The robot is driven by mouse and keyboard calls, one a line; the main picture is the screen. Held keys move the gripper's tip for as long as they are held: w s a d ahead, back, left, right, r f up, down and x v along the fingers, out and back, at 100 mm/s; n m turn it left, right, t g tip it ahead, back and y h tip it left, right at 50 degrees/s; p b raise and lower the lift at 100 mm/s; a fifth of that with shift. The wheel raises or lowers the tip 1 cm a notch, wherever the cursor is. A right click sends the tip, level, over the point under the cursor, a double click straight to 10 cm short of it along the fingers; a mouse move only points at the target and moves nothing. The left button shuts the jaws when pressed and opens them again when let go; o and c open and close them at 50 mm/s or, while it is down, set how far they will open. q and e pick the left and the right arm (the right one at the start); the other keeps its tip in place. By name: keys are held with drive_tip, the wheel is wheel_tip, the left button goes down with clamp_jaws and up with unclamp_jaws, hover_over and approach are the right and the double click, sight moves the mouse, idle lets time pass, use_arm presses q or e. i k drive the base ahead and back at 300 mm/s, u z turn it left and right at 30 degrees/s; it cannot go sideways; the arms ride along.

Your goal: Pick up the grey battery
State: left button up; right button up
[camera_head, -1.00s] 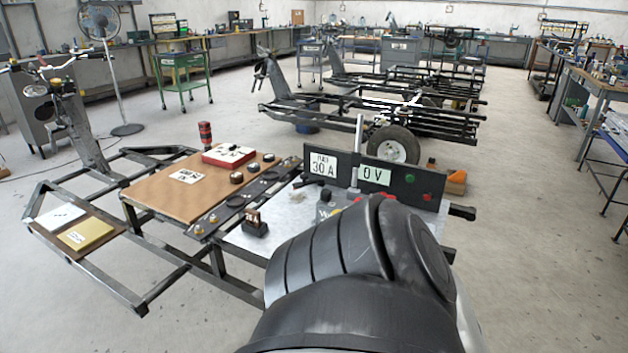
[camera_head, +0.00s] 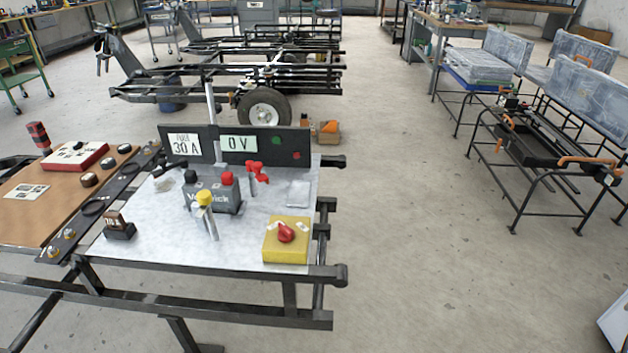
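The grey battery (camera_head: 228,203) stands on the light metal top (camera_head: 160,225) of the frame table, with lettering on its front face. A red cap (camera_head: 227,179) and a dark cap (camera_head: 191,175) sit on top of it. A yellow-topped metal piece (camera_head: 205,199) stands in front and hides part of its face. A red clamp-like piece (camera_head: 257,172) is just behind it to the right. Neither of my grippers shows in the head view.
A black panel (camera_head: 288,140) with "30 A" and "0 V" signs stands behind the battery. A yellow box with a red knob (camera_head: 285,240) is at the front right. A small fuse block (camera_head: 119,228) is at the left.

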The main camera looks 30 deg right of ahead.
sight(226, 199)
drive_tip(key=u, duration=0.3)
drive_tip(key=k, duration=0.6)
drive_tip(key=u, duration=0.9)
drive_tip(key=i, duration=0.9)
drive_tip(key=z, duration=0.7)
drive_tip(key=i, duration=0.85)
drive_tip(key=z, duration=0.7)
